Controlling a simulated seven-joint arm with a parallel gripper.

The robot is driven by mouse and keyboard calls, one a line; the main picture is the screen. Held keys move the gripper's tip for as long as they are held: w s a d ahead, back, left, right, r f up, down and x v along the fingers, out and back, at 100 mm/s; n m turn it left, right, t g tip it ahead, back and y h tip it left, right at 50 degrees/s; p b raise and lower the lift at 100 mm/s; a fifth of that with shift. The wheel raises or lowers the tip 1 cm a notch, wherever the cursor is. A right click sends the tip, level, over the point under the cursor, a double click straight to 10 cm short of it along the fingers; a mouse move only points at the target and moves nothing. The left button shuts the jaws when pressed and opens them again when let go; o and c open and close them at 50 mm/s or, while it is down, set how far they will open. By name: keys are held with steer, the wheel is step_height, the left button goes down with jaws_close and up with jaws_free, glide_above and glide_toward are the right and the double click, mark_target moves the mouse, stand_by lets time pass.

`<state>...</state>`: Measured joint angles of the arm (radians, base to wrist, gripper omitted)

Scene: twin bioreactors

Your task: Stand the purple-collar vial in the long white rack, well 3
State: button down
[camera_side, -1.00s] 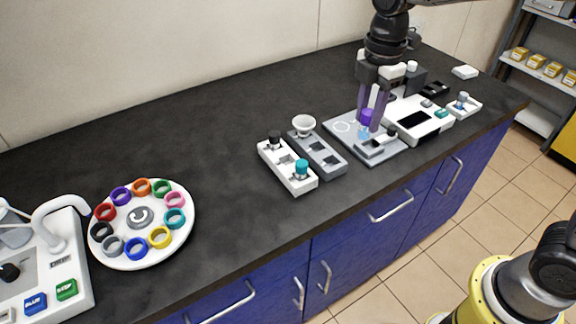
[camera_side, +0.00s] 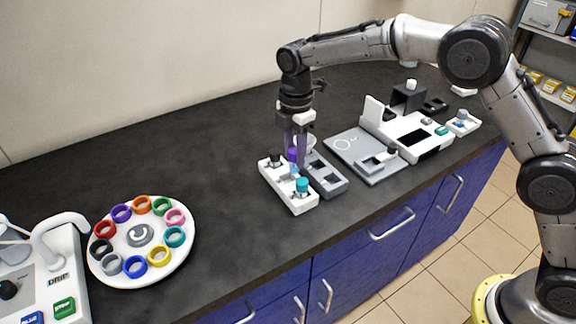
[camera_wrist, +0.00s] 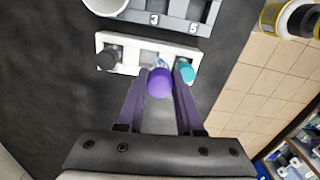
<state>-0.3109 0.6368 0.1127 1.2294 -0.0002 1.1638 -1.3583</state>
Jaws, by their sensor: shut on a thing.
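My gripper (camera_side: 297,148) is shut on the purple-collar vial (camera_side: 293,153), which hangs upright with its clear blue lower part beneath the collar. In the wrist view the vial's purple top (camera_wrist: 160,83) sits between my fingertips (camera_wrist: 160,92). The long white rack (camera_side: 274,183) is under the vial. It holds a black-capped vial (camera_side: 275,159) at its far end and a teal-collar vial (camera_side: 302,187) at its near end. The purple vial is between these two, closer to the teal one in the wrist view. Whether its base has entered a well is hidden.
A grey rack (camera_side: 328,181) stands close beside the white rack, with a white funnel-like cup (camera_side: 306,142) at its far end. To the right are a grey plate (camera_side: 345,148) and a white instrument (camera_side: 397,136). A carousel of coloured rings (camera_side: 183,248) stands left. Counter between is clear.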

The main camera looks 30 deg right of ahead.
steer(key=shift+w+a+f, duration=0.15)
steer(key=shift+w+f, duration=0.3)
steer(key=shift+f, duration=0.15)
steer(key=shift+w+a+f, duration=0.15)
steer(key=shift+w+f, duration=0.3)
steer(key=shift+f, duration=1.65)
steer(key=shift+f, duration=0.1)
steer(key=c, duration=0.5)
jaws_free()
steer(key=shift+c, duration=0.2)
step_height(320, 180, up, 12)
steer(key=shift+r, duration=0.2)
